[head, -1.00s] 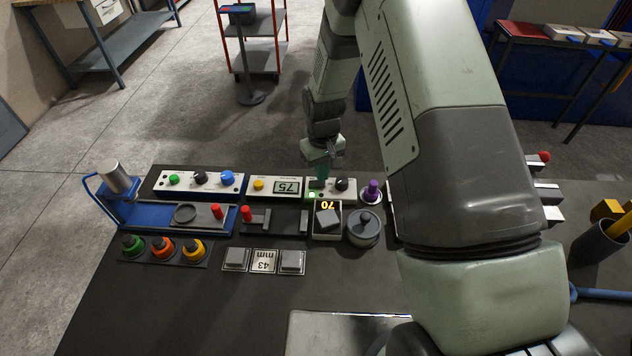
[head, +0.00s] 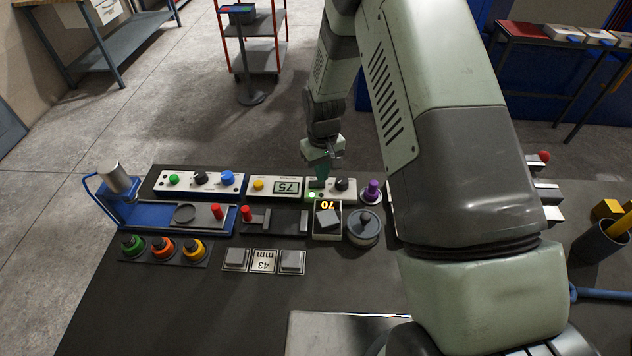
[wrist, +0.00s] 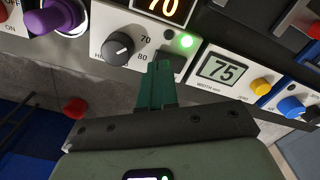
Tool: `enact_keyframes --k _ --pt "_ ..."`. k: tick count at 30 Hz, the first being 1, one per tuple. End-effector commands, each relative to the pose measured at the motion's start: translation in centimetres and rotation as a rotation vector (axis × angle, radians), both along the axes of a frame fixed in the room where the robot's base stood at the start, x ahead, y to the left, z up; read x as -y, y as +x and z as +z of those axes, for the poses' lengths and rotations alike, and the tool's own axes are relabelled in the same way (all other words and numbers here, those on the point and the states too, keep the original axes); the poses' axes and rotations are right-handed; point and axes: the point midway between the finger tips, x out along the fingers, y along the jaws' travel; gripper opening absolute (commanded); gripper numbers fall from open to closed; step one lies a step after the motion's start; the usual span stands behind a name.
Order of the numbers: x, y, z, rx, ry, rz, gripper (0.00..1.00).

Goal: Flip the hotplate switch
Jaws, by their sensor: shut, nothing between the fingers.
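The white hotplate control panel (wrist: 115,58) has a black dial (wrist: 118,46) marked 70 and 80, a lit green lamp (wrist: 186,40) and a dark switch (wrist: 172,60). In the head view the panel (head: 331,194) sits in the far row, with the lamp (head: 312,195) lit. My gripper (wrist: 158,66) is shut and empty, its green fingertips at the switch and covering part of it. I cannot tell whether they touch it or which way it is tipped. In the head view my gripper (head: 319,183) is above the panel's left part.
A lidded grey pot (head: 364,229) stands nearby.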

Motion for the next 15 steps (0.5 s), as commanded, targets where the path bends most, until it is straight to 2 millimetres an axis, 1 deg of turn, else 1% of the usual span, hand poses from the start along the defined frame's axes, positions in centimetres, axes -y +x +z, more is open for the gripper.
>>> enact_keyframes --k 15 --pt "0.01 -0.02 -0.63 -0.001 -0.001 0.0 0.0"
